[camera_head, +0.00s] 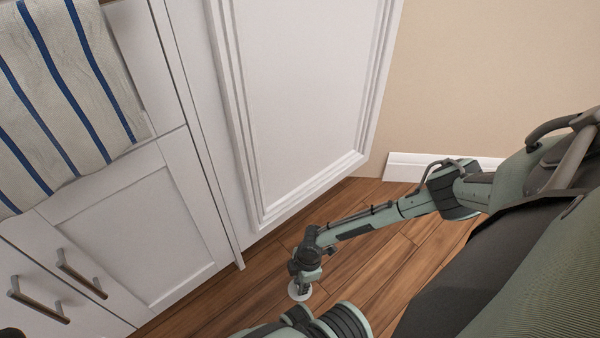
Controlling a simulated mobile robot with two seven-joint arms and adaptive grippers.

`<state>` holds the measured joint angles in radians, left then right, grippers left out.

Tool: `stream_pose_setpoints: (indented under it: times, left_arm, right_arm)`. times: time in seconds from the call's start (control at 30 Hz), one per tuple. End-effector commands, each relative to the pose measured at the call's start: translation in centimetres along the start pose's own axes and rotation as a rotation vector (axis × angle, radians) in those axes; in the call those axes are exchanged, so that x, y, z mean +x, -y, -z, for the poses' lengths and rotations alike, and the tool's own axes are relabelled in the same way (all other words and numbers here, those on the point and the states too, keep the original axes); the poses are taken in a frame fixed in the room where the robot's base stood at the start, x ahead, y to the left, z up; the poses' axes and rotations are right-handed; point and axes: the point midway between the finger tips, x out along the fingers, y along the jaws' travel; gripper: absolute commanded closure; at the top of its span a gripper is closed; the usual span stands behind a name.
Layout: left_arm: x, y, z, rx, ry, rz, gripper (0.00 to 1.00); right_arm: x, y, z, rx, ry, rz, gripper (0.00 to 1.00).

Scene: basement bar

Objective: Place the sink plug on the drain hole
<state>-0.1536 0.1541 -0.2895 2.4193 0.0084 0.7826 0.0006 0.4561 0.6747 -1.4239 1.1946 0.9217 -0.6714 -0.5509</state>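My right arm comes in from the right, and its end with the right gripper (303,272) hangs low over the wood floor in front of the white cabinets. A small pale round piece (299,292) shows at its tip. I cannot tell whether this is the sink plug or part of the gripper. The fingers are too small and dark to show whether they are open or shut. No sink or drain hole is in view. My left gripper cannot be made out.
A white cabinet panel (300,90) stands close behind my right arm. Lower cabinet doors with metal handles (80,275) are at left, under a blue-striped towel (60,90). Beige wall (490,80) and white baseboard (400,168) are at right. Wood floor (365,265) shows around the arm.

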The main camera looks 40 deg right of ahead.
Motion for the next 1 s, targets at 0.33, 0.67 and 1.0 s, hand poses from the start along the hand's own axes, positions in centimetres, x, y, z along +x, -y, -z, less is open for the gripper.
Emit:
stream_pose_setpoints:
  times: [0.33, 0.67, 1.0]
  left_arm:
    - [0.0, 0.0, 0.0, 0.000, 0.000, 0.000, 0.63]
    - [0.7, 0.1, 0.3, -0.001, -0.005, 0.003, 0.63]
    - [-0.2, 0.5, 0.7, -0.015, 0.056, 0.083, 0.63]
  right_arm:
    - [0.0, 0.0, 0.0, 0.000, 0.000, 0.000, 1.00]
    - [-1.6, 0.0, 0.2, -0.001, -0.001, -0.001, 1.00]
    - [-6.2, -0.9, 4.9, -0.001, -0.005, 0.000, 1.00]
